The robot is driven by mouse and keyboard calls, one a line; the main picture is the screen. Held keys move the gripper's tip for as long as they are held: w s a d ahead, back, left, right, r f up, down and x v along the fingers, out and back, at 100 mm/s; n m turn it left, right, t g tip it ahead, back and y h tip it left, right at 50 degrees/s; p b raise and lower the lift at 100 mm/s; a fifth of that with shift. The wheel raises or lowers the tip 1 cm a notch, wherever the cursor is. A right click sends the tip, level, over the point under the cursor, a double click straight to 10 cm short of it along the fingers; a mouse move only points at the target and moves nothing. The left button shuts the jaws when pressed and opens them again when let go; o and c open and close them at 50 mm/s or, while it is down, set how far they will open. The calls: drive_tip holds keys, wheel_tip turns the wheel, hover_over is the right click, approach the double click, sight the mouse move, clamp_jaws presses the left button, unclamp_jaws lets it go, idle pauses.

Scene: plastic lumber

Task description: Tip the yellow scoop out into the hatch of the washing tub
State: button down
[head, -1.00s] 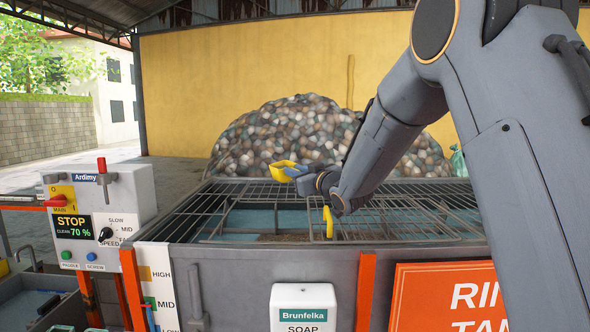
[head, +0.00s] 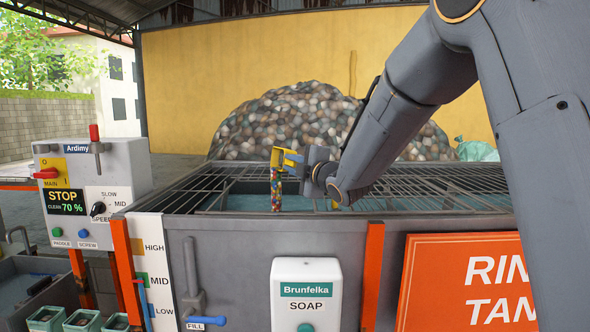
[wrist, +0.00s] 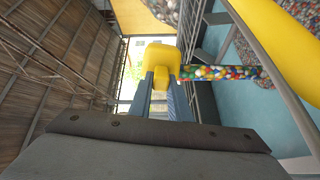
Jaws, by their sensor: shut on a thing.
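My gripper (head: 305,160) is shut on the yellow scoop (head: 284,156) above the washing tub (head: 240,240). The scoop is tipped on its side. A column of multicoloured flakes (head: 276,190) falls from it towards the open hatch (head: 245,203) in the tub's grating, where bluish water shows. In the wrist view the scoop (wrist: 160,60) sits between the two finger ends, and the flake stream (wrist: 222,73) runs off to the right. How much is left inside the scoop is hidden.
A grating of metal bars (head: 420,190) covers the tub around the hatch. A control box (head: 92,190) stands at left, a soap dispenser (head: 306,300) on the tub's front. A large flake heap (head: 300,120) lies behind. A yellow part (wrist: 275,40) is close in the wrist view.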

drive_tip(key=n+b, duration=0.2)
drive_tip(key=b, duration=0.1)
drive_tip(key=a+n+b, duration=0.1)
drive_tip(key=n+b, duration=0.1)
drive_tip(key=b, duration=0.2)
drive_tip(key=n+b, duration=0.2)
drive_tip(key=b, duration=0.1)
drive_tip(key=shift+s+a+f+n, duration=0.3)
drive_tip(key=shift+s+f, duration=0.1)
drive_tip(key=shift+r, duration=0.15)
idle(2.1)
